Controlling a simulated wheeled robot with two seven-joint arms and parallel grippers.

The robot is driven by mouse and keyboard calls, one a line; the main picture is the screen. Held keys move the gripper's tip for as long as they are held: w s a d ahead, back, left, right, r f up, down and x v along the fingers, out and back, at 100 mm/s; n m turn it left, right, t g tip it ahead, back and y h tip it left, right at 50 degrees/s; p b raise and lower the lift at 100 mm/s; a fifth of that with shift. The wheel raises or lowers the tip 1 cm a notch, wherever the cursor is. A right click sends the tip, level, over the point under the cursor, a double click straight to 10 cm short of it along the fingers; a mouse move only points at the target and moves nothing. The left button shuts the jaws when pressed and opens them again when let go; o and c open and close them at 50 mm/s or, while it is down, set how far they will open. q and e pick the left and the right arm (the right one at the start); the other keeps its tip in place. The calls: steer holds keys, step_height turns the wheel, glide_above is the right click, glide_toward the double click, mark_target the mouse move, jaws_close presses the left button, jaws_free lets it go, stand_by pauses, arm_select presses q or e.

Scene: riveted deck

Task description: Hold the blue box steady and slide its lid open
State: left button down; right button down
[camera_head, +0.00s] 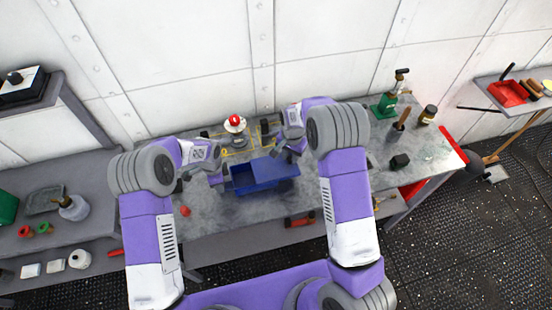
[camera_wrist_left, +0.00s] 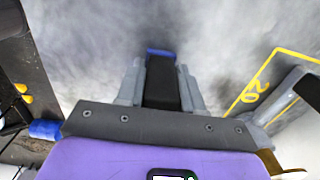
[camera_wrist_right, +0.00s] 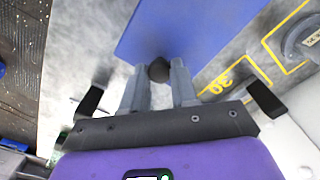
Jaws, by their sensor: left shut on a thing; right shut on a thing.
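The blue box (camera_head: 256,188) stands on the grey workbench, its left part uncovered and its dark inside showing. Its flat blue lid (camera_head: 275,172) lies shifted to the right; it also fills the top of the right wrist view (camera_wrist_right: 185,35). My left gripper (camera_head: 224,178) is at the box's left end, shut on it; in the left wrist view a small blue piece (camera_wrist_left: 160,52) shows at the fingertips. My right gripper (camera_head: 287,152) is at the lid's far side, shut on the lid's dark knob (camera_wrist_right: 159,70). The hold itself is partly hidden in the head view.
A small red item (camera_head: 185,211) lies left of the box. A green tool (camera_head: 385,105), a dark cup (camera_head: 399,128) and a black block (camera_head: 399,161) are to the right. The bench in front is mostly clear.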

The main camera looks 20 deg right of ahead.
arm_select(q)
steer(key=shift+a, duration=0.15)
arm_select(e)
steer(key=shift+d, duration=0.5)
steer(key=c, duration=0.8)
jaws_free()
steer(key=shift+c, duration=0.2)
steer(key=shift+a, duration=0.1)
step_height(320, 180, up, 12)
